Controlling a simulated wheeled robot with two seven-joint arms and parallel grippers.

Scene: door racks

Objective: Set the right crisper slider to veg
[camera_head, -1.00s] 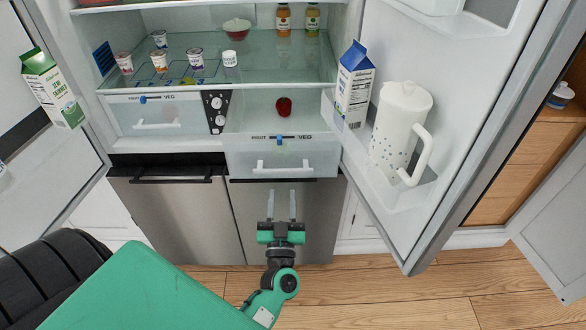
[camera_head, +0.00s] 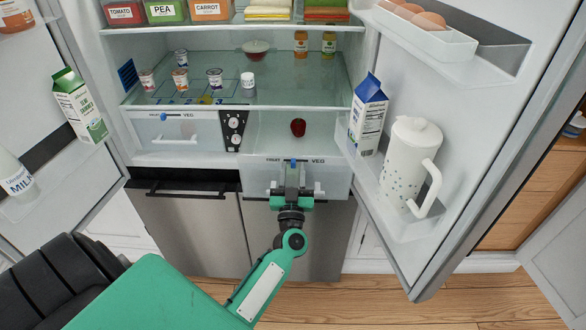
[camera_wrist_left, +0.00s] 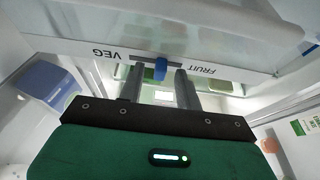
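My left gripper (camera_head: 295,168) is at the drawer front, just below the slider. In the left wrist view the labels appear upside down, with VEG on the left. There the slider (camera_wrist_left: 160,68) shows between the tips of my two open fingers (camera_wrist_left: 161,80), with gaps on both sides; contact cannot be made out. My right gripper is out of view.
The left crisper (camera_head: 180,133) has its own blue slider, with a dial panel (camera_head: 232,130) beside it. The open right door (camera_head: 400,250) holds a white pitcher (camera_head: 408,165) and a blue carton (camera_head: 367,115).

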